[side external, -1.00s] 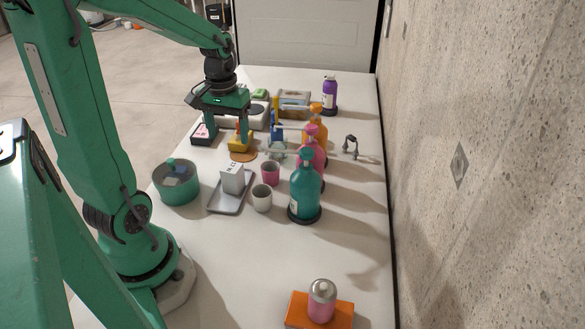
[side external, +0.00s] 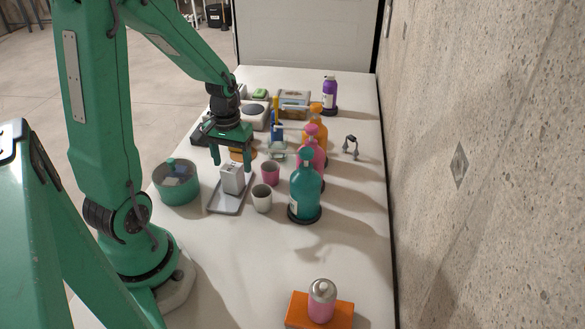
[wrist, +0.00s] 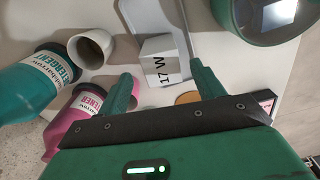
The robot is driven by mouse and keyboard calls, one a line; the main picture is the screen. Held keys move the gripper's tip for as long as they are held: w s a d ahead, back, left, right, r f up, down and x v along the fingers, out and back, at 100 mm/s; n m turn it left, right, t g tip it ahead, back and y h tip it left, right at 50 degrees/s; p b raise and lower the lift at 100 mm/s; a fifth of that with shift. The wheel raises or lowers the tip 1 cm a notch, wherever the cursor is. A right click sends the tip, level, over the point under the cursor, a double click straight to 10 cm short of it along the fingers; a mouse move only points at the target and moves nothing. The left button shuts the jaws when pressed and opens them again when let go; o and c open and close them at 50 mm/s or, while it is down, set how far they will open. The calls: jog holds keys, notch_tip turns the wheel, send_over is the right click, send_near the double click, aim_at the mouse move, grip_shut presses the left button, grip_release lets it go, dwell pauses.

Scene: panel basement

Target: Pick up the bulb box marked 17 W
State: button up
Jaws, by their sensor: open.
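The bulb box (side external: 231,179) is a small white box standing on a grey tray (side external: 219,207). In the wrist view the box (wrist: 158,52) shows the mark "17 W" and lies ahead of the fingertips, roughly between them. My gripper (side external: 232,160) is open and empty, just above and behind the box in the side view. In the wrist view its two green fingertips (wrist: 159,77) stand apart on either side of the box's near end. Whether they touch the box cannot be told.
A white cup (side external: 262,199) and a pink cup (side external: 270,173) stand right of the tray. A green round tub (side external: 176,184) stands left. Teal (side external: 305,190), pink and orange bottles line the right side. The table's front is mostly clear, apart from an orange block (side external: 335,310) bearing a can.

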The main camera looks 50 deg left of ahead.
aim_at(231, 167)
jog(key=shift+f, duration=0.1)
jog(key=shift+s+f, duration=0.15)
jog(key=shift+f, duration=0.6)
jog(key=shift+s+f, duration=0.1)
jog(key=shift+f, duration=1.65)
jog(key=c, duration=1.1)
